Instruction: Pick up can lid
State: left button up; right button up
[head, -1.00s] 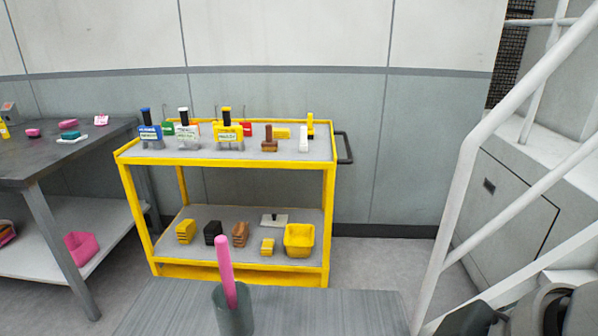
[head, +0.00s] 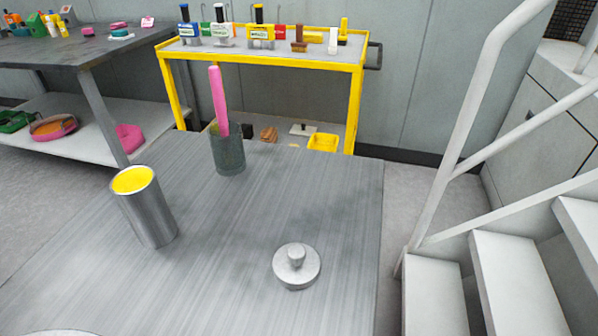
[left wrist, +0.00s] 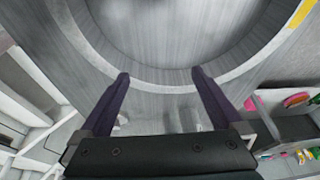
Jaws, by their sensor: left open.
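The can lid (head: 296,268) is a round, silvery disc with a knob on top. It lies flat, knob up, on the grey streaked table in the head view. An open silvery can (head: 150,212) with yellow contents stands to its left. My left gripper (left wrist: 160,76) shows only in the left wrist view, its two dark fingers spread apart with nothing between them. The lid cannot be made out there, so their distance cannot be told. My right gripper is in neither view.
A dark glass (head: 229,158) holding a pink stick stands at the table's (head: 220,265) back. A yellow cart (head: 262,58) stands behind it, and white stairs (head: 520,255) with a railing rise at the right. The table around the lid is clear.

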aim_at(297, 267)
jog(key=j+z, duration=0.25)
jog(key=z, duration=0.2)
jog(key=j+z, duration=0.2)
jog(key=z, duration=0.2)
jog(key=j+z, duration=0.25)
jog(key=z, duration=0.2)
jog(key=k+j+z, duration=0.1)
jog(key=z, duration=0.35)
jog(key=k+j+z, duration=0.1)
jog(key=j+z, duration=0.15)
jog(key=z, duration=0.15)
